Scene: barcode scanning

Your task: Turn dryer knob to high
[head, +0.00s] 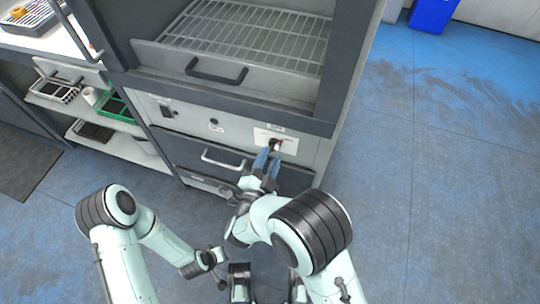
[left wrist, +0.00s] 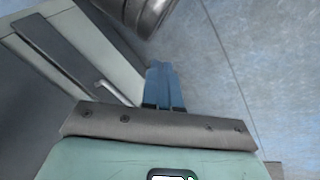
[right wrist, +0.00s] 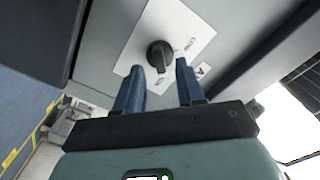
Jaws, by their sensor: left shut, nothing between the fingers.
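The dryer knob (head: 275,145) is a small dark knob on a white label plate on the lower front panel of the grey dryer (head: 235,120). In the right wrist view the black knob (right wrist: 160,55) sits on its white plate (right wrist: 193,30); the lettering is too small to read surely. My right gripper (head: 267,158) is at the panel. Its blue fingers (right wrist: 160,68) are spread apart, with the knob at their tips, between them or just beyond; contact cannot be told. My left gripper (left wrist: 160,67) is shut and empty, away from the knob.
A handle (head: 217,72) is on the upper opening, and a drawer handle (head: 224,160) sits below the panel, left of my right gripper. Shelves with a green rack (head: 118,107) stand at left. The blue floor (head: 450,170) at right is clear.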

